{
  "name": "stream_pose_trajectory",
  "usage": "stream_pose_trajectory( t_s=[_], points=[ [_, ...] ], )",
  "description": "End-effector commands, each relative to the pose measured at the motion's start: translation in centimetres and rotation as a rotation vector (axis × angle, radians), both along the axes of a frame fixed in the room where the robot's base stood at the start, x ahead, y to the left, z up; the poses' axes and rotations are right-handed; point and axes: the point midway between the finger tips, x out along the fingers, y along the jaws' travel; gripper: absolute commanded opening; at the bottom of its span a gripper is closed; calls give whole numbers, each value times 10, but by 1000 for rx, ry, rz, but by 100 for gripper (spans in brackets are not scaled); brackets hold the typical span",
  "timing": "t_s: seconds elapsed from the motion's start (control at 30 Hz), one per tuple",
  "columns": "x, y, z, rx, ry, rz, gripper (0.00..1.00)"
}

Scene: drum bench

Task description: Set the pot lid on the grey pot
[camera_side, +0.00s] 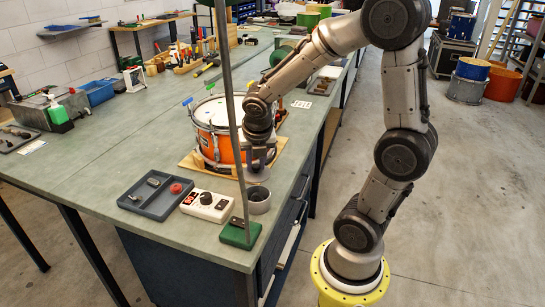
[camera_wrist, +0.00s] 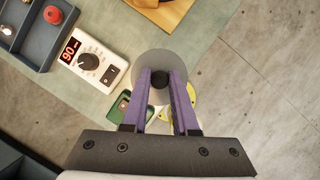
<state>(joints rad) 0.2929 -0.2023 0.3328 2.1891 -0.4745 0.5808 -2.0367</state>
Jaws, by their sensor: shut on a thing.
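The pot lid (camera_wrist: 160,60) is a flat grey disc with a black knob, seen from above in the wrist view. My gripper (camera_wrist: 160,78) has purple fingers shut on the knob. In the side view, my gripper (camera_side: 260,158) points down over the near right bench corner, and the lid (camera_side: 256,176) shows below it as a grey shape. The small grey pot (camera_side: 258,204) stands upright under it, its dark opening partly visible, so lid and pot look apart. In the wrist view the lid hides whatever is beneath it, and I cannot make out the pot.
A green-based post (camera_side: 240,234) stands close in front of the pot. A white box with a red display (camera_side: 206,204) and a grey tray (camera_side: 156,196) with a red knob lie to the left. An orange drum (camera_side: 215,132) on a wooden board is behind. The bench edge is close on the right.

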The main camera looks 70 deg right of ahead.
Motion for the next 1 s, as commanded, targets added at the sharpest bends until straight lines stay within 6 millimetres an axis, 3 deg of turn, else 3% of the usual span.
stream_pose_trajectory(
  t_s=[0.6,1.0],
  points=[
    [0,0,-50,-1,2,-1,0],
    [0,1,-57,0,1,0,0]
  ],
)
